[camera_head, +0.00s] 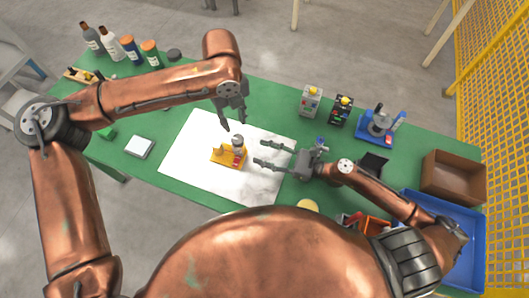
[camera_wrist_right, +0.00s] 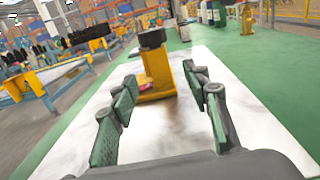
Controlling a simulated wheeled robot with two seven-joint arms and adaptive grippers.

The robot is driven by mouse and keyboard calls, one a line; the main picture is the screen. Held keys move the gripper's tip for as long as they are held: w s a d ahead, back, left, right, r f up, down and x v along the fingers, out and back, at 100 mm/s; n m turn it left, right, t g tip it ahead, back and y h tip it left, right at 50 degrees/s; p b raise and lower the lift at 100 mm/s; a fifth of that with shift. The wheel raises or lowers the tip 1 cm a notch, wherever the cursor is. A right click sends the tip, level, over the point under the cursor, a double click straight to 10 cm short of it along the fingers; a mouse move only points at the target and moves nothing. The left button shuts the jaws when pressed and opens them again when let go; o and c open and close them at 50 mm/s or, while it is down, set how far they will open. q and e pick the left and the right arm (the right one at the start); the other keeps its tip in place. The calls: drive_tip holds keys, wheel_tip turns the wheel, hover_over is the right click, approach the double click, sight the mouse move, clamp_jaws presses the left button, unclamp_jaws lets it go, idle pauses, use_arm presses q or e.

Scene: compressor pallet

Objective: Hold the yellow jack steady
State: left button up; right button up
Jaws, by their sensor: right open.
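The yellow jack (camera_head: 228,156) stands on the white sheet in the middle of the table, with a grey part on top and a red part at its side. It also shows upright in the right wrist view (camera_wrist_right: 156,72), with a dark round top, ahead of and between my right fingers. My right gripper (camera_head: 260,153) is open, to the right of the jack, its fingers pointing at it without touching. My left gripper (camera_head: 233,124) points down above and behind the jack. Its fingers look apart, with nothing seen between them.
The white sheet (camera_head: 190,165) lies on the green table (camera_head: 270,103). Bottles (camera_head: 110,44) stand at the back left. Two small boxes (camera_head: 311,100) and a blue device (camera_head: 377,124) stand at the back right. A brown box (camera_head: 455,178) and blue bin (camera_head: 468,258) are at the right.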

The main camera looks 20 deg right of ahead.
sight(244, 148)
drive_tip(key=shift+a+f, duration=0.2)
drive_tip(key=shift+a, duration=0.05)
drive_tip(key=shift+x, duration=3.65)
drive_tip(key=shift+w, duration=0.1)
clamp_jaws()
